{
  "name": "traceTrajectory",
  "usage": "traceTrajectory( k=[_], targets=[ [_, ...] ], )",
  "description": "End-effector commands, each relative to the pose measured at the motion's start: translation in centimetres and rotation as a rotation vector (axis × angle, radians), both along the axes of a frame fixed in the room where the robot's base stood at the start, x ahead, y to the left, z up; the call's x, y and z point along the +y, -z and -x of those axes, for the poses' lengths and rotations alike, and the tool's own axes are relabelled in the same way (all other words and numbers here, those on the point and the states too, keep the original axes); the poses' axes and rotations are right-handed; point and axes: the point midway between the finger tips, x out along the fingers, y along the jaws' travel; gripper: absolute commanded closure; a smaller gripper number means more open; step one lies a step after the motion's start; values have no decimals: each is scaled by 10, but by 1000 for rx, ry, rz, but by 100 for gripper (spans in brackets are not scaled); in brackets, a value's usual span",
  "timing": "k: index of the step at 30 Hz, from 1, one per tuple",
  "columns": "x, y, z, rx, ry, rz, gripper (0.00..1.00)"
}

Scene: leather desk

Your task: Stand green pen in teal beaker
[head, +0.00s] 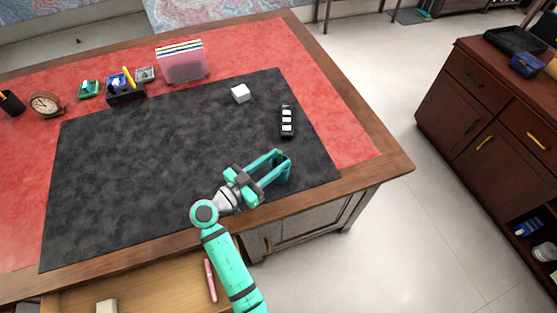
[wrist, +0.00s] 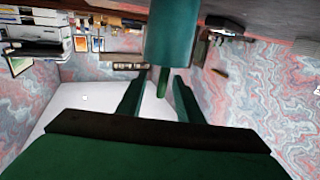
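The teal beaker (head: 285,172) stands on the black desk mat near its front right corner. It also shows large at the top of the wrist view (wrist: 172,35), which looks upside down. The green pen (wrist: 162,82) protrudes from the beaker's mouth there, between my fingers; its lower part is hidden inside. I cannot make out the pen in the head view. My gripper (head: 279,161) reaches the beaker's rim from the left. Its two fingers are spread, with a gap on each side of the pen (wrist: 160,75).
A white cube (head: 241,93) and a black holder with white squares (head: 287,121) lie behind the beaker. A pink pen (head: 210,280) lies in the open drawer (head: 150,285). The middle and left of the mat (head: 150,170) are clear.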

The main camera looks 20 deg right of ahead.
Motion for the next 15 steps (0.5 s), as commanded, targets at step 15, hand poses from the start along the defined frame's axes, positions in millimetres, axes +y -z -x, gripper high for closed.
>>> traceTrajectory(
  k=[15],
  targets=[
    [45, 0, 18, 0, -9, 0, 67]
  ],
)
